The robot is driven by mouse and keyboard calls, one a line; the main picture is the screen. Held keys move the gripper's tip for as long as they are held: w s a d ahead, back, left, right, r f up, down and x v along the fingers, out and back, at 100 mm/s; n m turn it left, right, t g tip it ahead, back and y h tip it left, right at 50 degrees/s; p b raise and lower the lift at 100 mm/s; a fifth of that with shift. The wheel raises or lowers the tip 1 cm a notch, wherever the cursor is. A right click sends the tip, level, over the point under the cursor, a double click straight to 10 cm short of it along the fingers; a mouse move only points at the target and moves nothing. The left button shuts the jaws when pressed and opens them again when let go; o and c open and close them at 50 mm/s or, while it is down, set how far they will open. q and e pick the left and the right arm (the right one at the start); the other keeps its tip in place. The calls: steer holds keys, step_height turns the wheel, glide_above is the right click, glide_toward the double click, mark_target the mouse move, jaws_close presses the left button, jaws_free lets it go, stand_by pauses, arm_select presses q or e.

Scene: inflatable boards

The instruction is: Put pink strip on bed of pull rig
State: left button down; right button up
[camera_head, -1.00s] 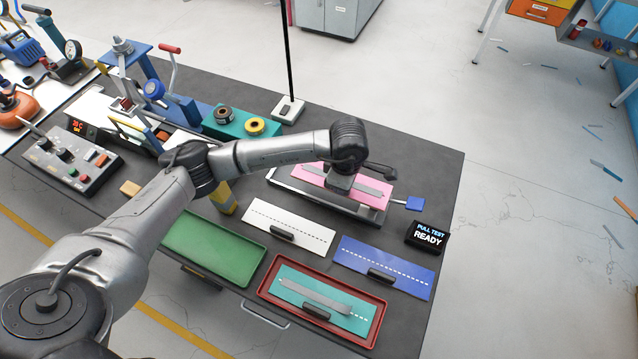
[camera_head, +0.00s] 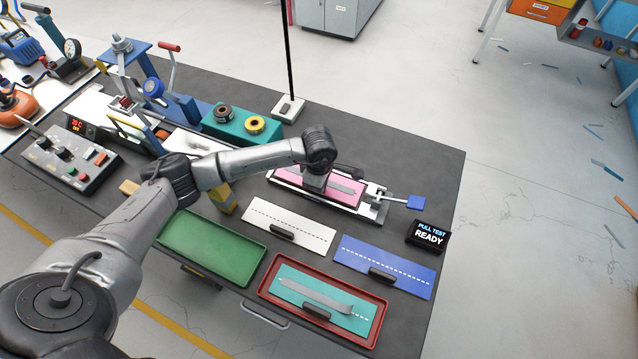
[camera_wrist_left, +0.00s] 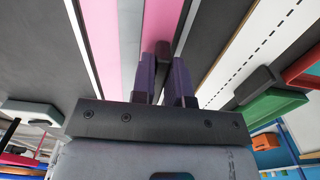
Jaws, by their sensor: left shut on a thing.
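The pink strip (camera_head: 343,194), with a grey band along it, is over the bed of the pull rig (camera_head: 374,211) and lined up with it. Whether it touches the bed cannot be told. My left gripper (camera_wrist_left: 164,70) is shut on the strip's black handle, and the hand hides part of the strip in the head view. In the left wrist view the pink strip (camera_wrist_left: 101,35) runs up from the fingers. The rig's blue-ended lever (camera_head: 415,203) sticks out at right. My right gripper is not in view.
A white strip (camera_head: 288,229), a blue strip (camera_head: 384,263) and a teal strip (camera_head: 328,297) in a red tray (camera_head: 265,290) lie in front. An empty green tray (camera_head: 212,247) is at left. A "PULL TEST READY" display (camera_head: 428,237) stands at right.

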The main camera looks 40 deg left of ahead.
arm_select(q)
steer(key=shift+f, duration=0.2)
steer(key=shift+f, duration=0.15)
steer(key=c, duration=1.1)
jaws_free()
step_height(320, 180, up, 12)
steer(key=shift+r+p, duration=0.2)
steer(key=shift+p, duration=0.25)
